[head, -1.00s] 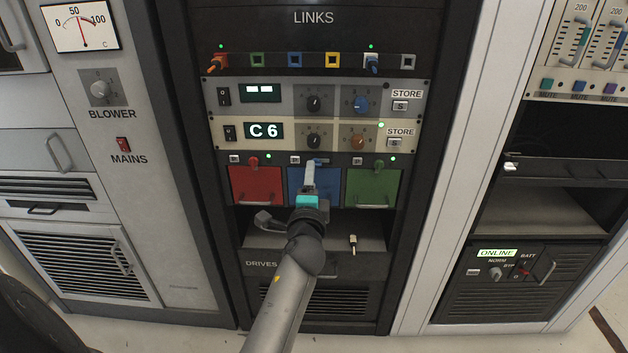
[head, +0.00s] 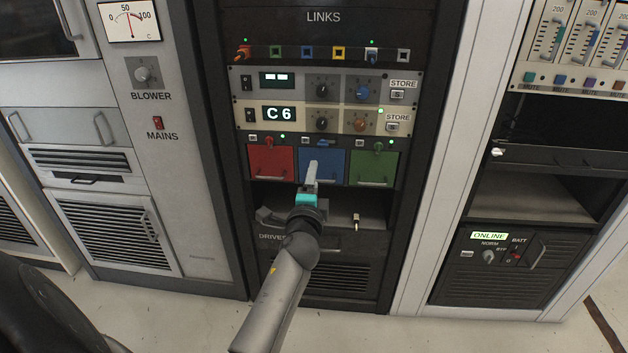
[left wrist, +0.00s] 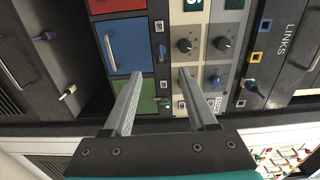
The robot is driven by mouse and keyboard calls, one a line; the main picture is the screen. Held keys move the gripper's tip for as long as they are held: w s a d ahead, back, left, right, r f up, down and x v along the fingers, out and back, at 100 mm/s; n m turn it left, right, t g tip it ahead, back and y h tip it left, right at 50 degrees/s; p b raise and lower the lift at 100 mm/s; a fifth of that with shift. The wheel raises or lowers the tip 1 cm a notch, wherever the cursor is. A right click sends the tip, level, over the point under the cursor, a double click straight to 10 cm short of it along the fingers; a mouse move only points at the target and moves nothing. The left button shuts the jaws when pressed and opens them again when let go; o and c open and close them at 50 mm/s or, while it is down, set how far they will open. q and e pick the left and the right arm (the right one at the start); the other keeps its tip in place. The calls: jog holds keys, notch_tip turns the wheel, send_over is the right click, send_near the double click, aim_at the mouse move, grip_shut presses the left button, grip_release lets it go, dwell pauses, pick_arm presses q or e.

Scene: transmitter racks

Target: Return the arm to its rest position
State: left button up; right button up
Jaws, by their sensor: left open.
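My left arm (head: 272,300) comes in from the bottom centre of the head view. Its gripper (head: 312,172), with a teal band, stands in front of the blue drawer (head: 334,162) and overlaps its left part. In the left wrist view my left gripper (left wrist: 161,73) has its two grey fingers apart, with nothing between them. The blue drawer (left wrist: 127,45) shows beyond the left finger there, and the gripper appears clear of the rack. My right gripper is in neither view.
A red drawer (head: 270,161) and a green drawer (head: 372,166) flank the blue one, with small switches above them. A pale plug (head: 356,221) hangs at the open shelf below. An open bay (head: 530,197) lies in the right rack. Bare floor shows at the bottom.

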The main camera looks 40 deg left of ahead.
pick_arm(q)
jog(key=shift+f, duration=0.1)
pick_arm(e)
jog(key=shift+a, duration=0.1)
